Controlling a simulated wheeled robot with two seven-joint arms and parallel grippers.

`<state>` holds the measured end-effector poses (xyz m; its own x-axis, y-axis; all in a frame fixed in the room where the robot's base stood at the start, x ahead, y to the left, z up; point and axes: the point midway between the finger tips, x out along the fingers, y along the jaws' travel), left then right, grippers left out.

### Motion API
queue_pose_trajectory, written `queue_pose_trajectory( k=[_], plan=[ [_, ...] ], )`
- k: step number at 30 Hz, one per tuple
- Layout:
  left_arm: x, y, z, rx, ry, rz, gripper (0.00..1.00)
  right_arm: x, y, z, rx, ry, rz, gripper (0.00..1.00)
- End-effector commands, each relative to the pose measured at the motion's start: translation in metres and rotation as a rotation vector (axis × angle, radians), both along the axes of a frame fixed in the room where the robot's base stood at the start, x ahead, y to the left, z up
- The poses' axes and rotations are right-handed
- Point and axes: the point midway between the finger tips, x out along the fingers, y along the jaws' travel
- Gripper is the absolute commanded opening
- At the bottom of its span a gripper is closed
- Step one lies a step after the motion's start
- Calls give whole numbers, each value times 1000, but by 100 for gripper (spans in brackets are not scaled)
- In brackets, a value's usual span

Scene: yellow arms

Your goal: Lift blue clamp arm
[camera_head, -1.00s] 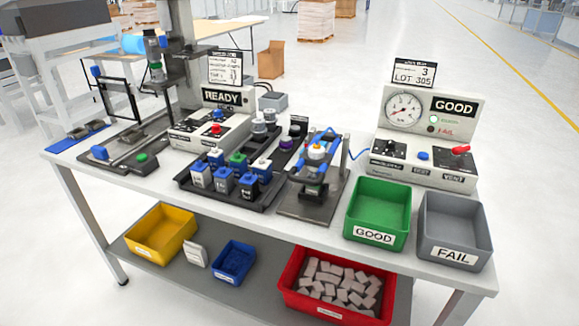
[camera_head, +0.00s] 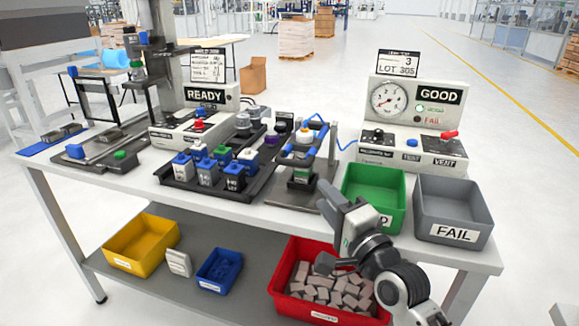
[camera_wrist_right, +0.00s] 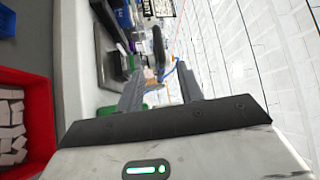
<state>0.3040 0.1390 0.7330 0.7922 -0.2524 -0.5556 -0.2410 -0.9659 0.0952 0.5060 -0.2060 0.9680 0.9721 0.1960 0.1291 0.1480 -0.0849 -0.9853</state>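The blue clamp arm (camera_head: 303,150) belongs to a test fixture on a grey plate (camera_head: 292,196) at the middle right of the table. My right gripper (camera_head: 326,225) is open and empty. It is in front of the table's front edge, below and to the right of the fixture, and hides part of the green bin. In the right wrist view its two fingers (camera_wrist_right: 160,88) are spread apart, with blue parts showing beyond them. My left gripper is not in view.
The green bin (camera_head: 366,180) and grey FAIL bin (camera_head: 453,211) stand right of the fixture. A gauge box (camera_head: 428,105) is behind them. A red bin (camera_head: 287,280) sits on the lower shelf.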

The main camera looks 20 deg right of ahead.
Motion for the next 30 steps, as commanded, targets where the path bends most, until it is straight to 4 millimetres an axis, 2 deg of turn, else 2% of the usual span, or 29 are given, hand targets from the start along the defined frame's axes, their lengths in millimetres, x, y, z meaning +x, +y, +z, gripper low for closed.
queue_pose_trajectory(
  k=[12,18,24,30],
  plan=[
    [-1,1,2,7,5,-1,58,85,18,12,-5,1,-1,37],
    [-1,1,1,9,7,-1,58,121,25,16,-7,2,0,37],
    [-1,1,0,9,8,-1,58,140,29,18,-8,3,0,37],
    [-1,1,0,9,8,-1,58,144,30,18,-8,4,0,37]
  ],
)
